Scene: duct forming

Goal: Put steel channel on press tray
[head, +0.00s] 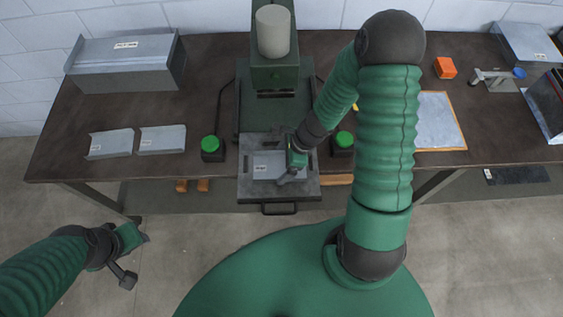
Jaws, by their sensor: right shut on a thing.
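A light grey steel channel (266,165) with a white label lies at the press tray (251,188) at the front of the green press. My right gripper (286,178) is at the channel's right end and is shut on it. Whether the channel touches the tray everywhere is too small to tell. Two more steel channels, one (111,143) and another (163,139), lie side by side on the left of the table. My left gripper (137,258) hangs in front of the table at the lower left, apart from everything; its finger gap is unclear.
The green press (275,71) stands at the table's back middle. Green buttons (210,144) and (344,139) flank the tray. A grey metal box (125,62) stands back left. An orange block (445,67), a clamp tool (497,77) and a board with a grey sheet (436,121) are at right.

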